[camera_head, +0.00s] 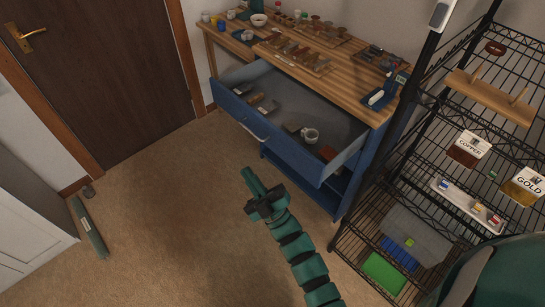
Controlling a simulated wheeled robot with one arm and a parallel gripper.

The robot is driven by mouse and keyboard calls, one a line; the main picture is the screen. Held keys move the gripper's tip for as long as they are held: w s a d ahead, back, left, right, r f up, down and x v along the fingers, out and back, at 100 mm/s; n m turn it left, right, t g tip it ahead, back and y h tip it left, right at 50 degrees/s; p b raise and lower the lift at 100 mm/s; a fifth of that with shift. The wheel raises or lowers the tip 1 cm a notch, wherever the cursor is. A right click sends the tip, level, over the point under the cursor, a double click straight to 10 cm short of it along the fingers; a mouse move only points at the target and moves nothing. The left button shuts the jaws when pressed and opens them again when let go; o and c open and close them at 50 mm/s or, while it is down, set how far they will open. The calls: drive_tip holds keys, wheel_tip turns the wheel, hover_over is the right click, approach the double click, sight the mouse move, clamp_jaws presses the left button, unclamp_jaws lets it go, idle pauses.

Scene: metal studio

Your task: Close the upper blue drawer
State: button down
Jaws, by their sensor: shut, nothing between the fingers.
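The upper blue drawer (290,153) stands pulled out from the blue cabinet under a wooden top. Its front faces the lower left, with a pale handle (256,133) on it. My gripper (249,174) is shut and empty, seen from above at the end of my teal arm. In the picture it is below the drawer front, with a visible gap between them. I cannot tell its height against the drawer.
The wooden top (335,80) carries small cups, a bowl and rows of small items. A black wire rack (470,165) with boxes stands close on the right. A brown door (90,70) and a white cabinet (25,230) are on the left. Carpet (165,215) left of my arm is clear.

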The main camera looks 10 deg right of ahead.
drive_tip(key=w+a+f+n+g+h+b, duration=0.1)
drive_tip(key=w+a+f+h, duration=0.1)
drive_tip(key=f, duration=0.2)
drive_tip(key=w+a+f+g+h+b, duration=0.1)
drive_tip(key=w+a+f+b, duration=0.1)
drive_tip(key=w+f, duration=0.15)
drive_tip(key=m+h+b, duration=0.2)
drive_tip(key=h+b, duration=0.7)
drive_tip(key=h, duration=0.7)
approach(273, 141)
drive_tip(key=w+a, duration=0.2)
drive_tip(key=w, duration=0.1)
drive_tip(key=shift+w+d+r+g+p, duration=0.15)
drive_tip(key=shift+w+d+p, duration=0.15)
drive_tip(key=shift+w+d, duration=0.2)
drive_tip(key=shift+w+d+r+g+p, duration=0.15)
drive_tip(key=shift+w+d+p, duration=0.1)
drive_tip(key=shift+w+d, duration=0.55)
drive_tip(key=shift+d, duration=0.1)
